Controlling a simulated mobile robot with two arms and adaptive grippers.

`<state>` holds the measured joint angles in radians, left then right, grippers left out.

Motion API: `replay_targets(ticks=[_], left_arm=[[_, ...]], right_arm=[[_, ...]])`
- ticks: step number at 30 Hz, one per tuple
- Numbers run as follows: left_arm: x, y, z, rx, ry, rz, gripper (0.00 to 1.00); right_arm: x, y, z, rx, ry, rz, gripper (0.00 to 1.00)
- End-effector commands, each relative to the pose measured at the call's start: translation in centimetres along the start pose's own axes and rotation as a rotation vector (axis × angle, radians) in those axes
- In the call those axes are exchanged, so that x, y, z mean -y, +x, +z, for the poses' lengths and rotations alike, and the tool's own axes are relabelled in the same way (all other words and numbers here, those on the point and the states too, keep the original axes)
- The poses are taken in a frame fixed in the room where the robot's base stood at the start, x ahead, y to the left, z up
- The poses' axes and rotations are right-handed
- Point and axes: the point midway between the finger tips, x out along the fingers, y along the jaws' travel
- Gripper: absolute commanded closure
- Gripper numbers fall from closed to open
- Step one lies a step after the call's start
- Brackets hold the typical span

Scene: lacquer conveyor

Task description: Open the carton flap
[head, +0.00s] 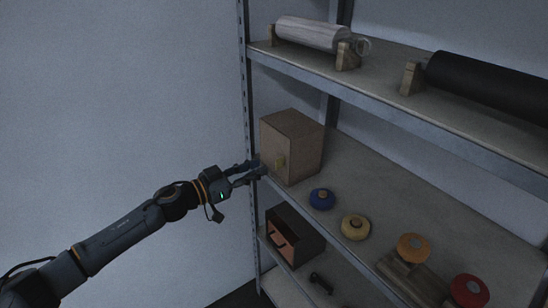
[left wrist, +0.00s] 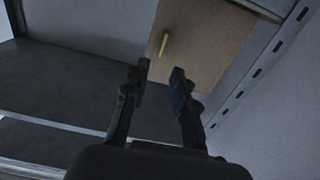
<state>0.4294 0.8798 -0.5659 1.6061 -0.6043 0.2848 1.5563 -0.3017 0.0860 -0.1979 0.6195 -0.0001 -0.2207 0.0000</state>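A brown box-shaped carton (head: 300,140) stands on the middle shelf at its left end. Its front face, the flap, carries a small yellow upright handle (head: 280,163). In the left wrist view the front face (left wrist: 205,50) fills the upper middle, with the yellow handle (left wrist: 164,44) on its left part. My left gripper (head: 262,167) is open and empty, in front of the carton's lower left edge. In the left wrist view the two fingertips (left wrist: 163,75) are spread apart below the handle, not around it. The flap looks closed. My right gripper is not in view.
Round blue (head: 322,199), yellow (head: 355,227), orange (head: 413,248) and red (head: 469,291) objects line the middle shelf to the right. A dark open-fronted box (head: 294,236) sits on the shelf below. A metal shelf post (head: 245,100) stands left of the carton. Rolls lie on the top shelf (head: 390,75).

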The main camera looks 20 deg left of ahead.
Motion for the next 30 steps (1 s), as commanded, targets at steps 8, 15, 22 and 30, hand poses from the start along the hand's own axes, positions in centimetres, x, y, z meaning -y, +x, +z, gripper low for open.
replay_targets(ticks=[8, 15, 22, 30], left_arm=[[0.0, 5.1, -0.1, -0.002, -0.001, 0.000, 0.74], [0.0, 6.5, 0.0, 0.000, -0.001, 0.000, 0.74], [0.0, 6.6, 0.1, 0.001, 0.000, 0.000, 0.74], [0.0, 6.5, 0.1, 0.001, 0.000, 0.000, 1.00]], right_arm=[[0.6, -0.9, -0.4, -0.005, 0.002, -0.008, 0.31], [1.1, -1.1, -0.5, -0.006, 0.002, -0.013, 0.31], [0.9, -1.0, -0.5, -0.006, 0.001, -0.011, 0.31], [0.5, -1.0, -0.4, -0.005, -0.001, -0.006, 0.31]])
